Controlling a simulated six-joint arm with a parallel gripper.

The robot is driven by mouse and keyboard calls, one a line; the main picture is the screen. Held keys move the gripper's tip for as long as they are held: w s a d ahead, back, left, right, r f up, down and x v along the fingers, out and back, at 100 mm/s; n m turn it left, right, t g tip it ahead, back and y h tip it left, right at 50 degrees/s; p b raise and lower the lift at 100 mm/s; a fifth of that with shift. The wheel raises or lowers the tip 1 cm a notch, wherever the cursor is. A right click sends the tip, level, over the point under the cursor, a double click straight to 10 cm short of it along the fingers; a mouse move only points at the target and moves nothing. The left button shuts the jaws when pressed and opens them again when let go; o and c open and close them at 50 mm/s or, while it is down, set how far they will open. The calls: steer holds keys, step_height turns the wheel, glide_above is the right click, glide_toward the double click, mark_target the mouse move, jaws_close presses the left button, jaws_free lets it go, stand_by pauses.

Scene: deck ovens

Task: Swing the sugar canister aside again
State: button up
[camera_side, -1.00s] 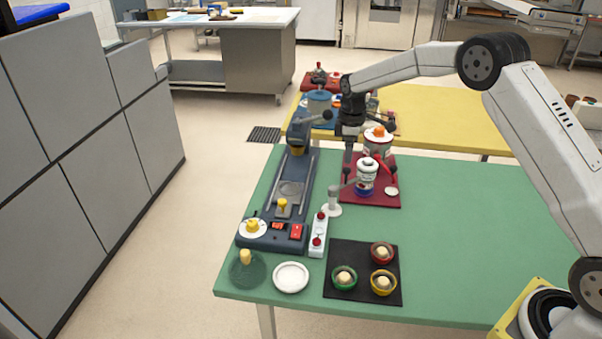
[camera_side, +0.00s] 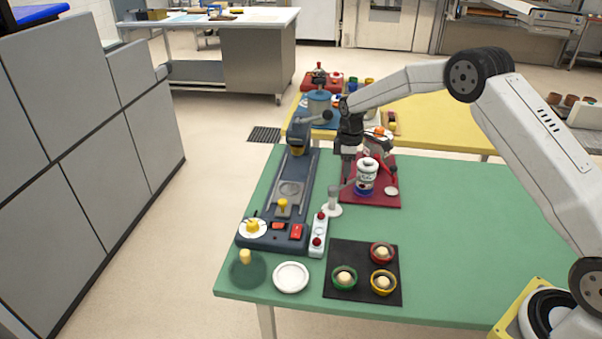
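A white canister with a label and dark blue bottom band (camera_side: 367,172), which I take for the sugar canister, is at the red mat's front left. A grey swing arm (camera_side: 346,186) runs from it to an upright post (camera_side: 333,200) on a round white foot, left of the mat. My gripper (camera_side: 347,178) points down just left of the canister, close to the swing arm. I cannot tell whether it touches either. Its fingers are small and dark, so their opening does not show.
Behind the canister a second, orange-topped jar (camera_side: 377,144) stands on the red mat (camera_side: 380,201). A long dark machine (camera_side: 272,240) lies left. A white strip with red knobs (camera_side: 319,236) and a black mat with bowls (camera_side: 362,293) are in front. The green table is clear to the right.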

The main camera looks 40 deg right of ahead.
jaws_close()
stand_by(1.1)
